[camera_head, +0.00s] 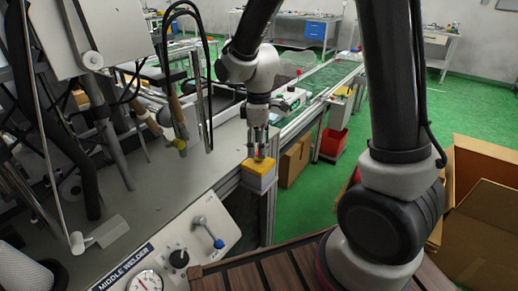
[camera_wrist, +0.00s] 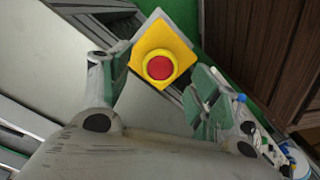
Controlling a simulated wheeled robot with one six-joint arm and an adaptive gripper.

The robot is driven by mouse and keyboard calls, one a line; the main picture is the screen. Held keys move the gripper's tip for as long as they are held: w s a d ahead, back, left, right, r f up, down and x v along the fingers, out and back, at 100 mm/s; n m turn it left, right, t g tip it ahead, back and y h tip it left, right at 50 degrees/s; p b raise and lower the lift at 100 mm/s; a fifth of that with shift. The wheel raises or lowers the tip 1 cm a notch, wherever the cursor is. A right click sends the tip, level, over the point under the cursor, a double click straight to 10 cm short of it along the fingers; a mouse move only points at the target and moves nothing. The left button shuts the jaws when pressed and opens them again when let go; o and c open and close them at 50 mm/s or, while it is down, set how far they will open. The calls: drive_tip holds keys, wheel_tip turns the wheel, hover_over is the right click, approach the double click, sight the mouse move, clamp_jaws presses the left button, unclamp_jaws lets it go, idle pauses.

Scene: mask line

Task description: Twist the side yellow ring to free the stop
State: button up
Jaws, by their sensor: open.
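The stop is a red button (camera_wrist: 159,68) inside a round yellow ring (camera_wrist: 159,53), on the yellow face (camera_wrist: 180,42) of a small box. In the head view the yellow-topped box (camera_head: 259,177) sits at the corner of the grey machine table. My gripper (camera_head: 259,147) points down just over it and hides most of the button there. In the wrist view my gripper (camera_wrist: 160,82) is open, one finger left of the ring and one right. I see a gap between each finger and the ring, and nothing is held.
The "MIDDLE WELDER" panel (camera_head: 150,255) with a gauge, knob and blue-tipped lever is at the lower left. Welder arms and cables (camera_head: 180,130) stand left of my gripper. A brown slatted surface (camera_head: 265,270) is in front. Cardboard boxes (camera_head: 485,200) stand on the right.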

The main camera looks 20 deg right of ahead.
drive_tip(key=shift+f, duration=1)
drive_tip(key=c, duration=1)
drive_tip(key=shift+c, duration=0.2)
drive_tip(key=shift+m, duration=0.3)
drive_tip(key=m, duration=0.3)
drive_tip(key=shift+m, duration=2.5)
